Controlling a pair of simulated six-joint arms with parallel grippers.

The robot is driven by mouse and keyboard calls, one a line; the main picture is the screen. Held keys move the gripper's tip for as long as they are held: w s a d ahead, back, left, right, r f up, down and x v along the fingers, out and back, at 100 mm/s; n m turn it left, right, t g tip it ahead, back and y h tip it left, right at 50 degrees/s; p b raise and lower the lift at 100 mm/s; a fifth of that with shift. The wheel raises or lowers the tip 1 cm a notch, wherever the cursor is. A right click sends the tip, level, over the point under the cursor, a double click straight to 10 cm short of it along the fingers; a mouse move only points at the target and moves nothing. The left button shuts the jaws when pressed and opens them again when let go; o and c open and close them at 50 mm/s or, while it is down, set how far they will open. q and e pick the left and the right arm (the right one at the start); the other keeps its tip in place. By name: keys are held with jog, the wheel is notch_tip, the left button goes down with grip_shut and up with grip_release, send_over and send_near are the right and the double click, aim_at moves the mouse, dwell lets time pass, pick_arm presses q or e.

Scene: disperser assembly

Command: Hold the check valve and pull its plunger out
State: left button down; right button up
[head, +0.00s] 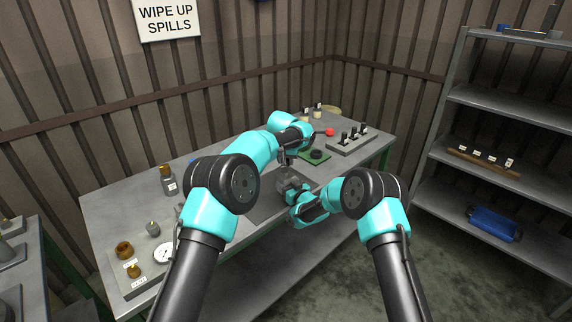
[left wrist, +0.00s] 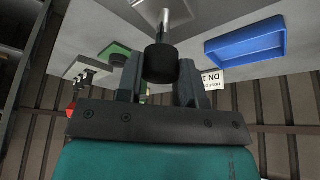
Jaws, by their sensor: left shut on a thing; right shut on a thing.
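My left gripper (head: 287,158) points down above the middle of the table; its fingers (left wrist: 160,82) are shut on a black cylindrical knob (left wrist: 161,64), which looks like the plunger's end. A silver rod (left wrist: 164,30) runs from the knob towards a paler metal part at the top of the left wrist view. My right gripper (head: 289,188) is just below the left one. It is shut on a small grey piece that looks like the check valve's body, mostly hidden in the head view. I cannot tell how far the plunger sits out of the body.
A green tray (head: 314,158) with a dark round part and a grey rack (head: 351,141) of black-topped parts are behind right. A blue bin (left wrist: 246,46) shows in the left wrist view. A gauge (head: 164,253) and brass parts (head: 124,249) occupy the table's left end.

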pick_arm(q)
jog(key=shift+r, duration=0.1)
jog(key=c, duration=0.8)
grip_release()
jog(key=shift+o, duration=0.2)
jog(key=v, duration=1.2)
pick_arm(e)
jog(key=o, duration=1.3)
